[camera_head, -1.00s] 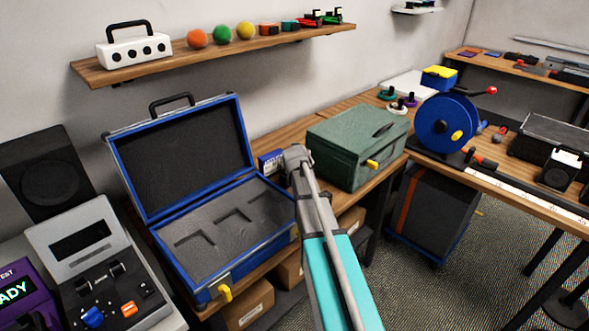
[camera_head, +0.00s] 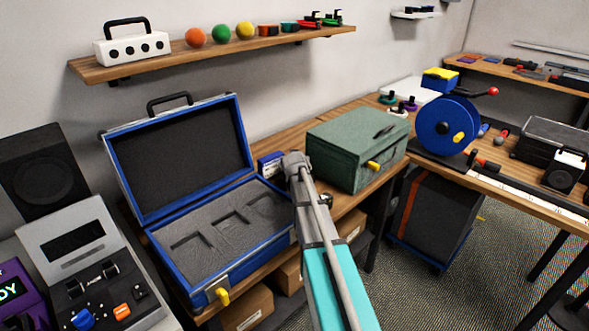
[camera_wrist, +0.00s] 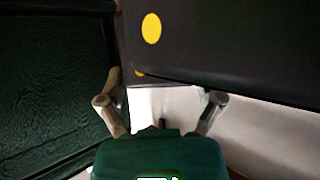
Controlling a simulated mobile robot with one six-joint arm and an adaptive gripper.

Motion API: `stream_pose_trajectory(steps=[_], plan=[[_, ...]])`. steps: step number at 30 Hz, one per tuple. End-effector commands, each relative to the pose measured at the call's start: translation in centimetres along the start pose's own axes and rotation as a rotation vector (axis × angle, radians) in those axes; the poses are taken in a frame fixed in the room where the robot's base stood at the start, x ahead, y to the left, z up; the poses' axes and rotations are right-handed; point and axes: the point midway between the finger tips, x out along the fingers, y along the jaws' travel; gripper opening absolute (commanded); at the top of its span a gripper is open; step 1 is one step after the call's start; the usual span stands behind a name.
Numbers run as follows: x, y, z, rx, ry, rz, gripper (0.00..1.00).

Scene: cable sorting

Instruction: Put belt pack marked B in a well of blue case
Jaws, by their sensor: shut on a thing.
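The blue case (camera_head: 250,268) stands open on the left, its lid tilted up at the back. Its grey foam has a row of well recesses, and those in sight look empty. My gripper (camera_wrist: 161,103) shows in the wrist view, shut on a dark green block (camera_wrist: 160,152) between its two fingers. This seems to be a belt pack; a scrap of white marking shows at the bottom edge, too cut off to read, so I cannot confirm B. In the head view my arm hides the fingers and the block, right of the case.
A small blue box (camera_head: 270,163) with a white label stands behind the case's right end. A green case (camera_head: 345,160) stands close to the right of my arm. A grey console (camera_head: 105,290) is left of the blue case. The wrist view shows a dark, yellow-dotted surface (camera_wrist: 215,45) close above.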

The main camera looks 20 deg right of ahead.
Motion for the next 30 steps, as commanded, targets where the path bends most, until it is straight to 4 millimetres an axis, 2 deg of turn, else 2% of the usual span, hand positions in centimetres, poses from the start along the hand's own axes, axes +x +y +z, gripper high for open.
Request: stream_pose_trajectory(steps=[1, 6, 24, 25, 27, 30], plan=[[0.4, 0.0, 0.8, 0.0, 0.0, 0.0, 0.3], [0.9, 0.0, 1.7, 0.0, 0.0, 0.0, 0.3], [1.1, 0.0, 2.2, 0.0, 0.0, 0.0, 0.3], [1.1, 0.0, 2.1, 0.0, 0.0, 0.0, 0.91], [1.1, 0.0, 2.1, 0.0, 0.0, 0.0, 1.0], [1.1, 0.0, 2.1, 0.0, 0.0, 0.0, 1.0]])
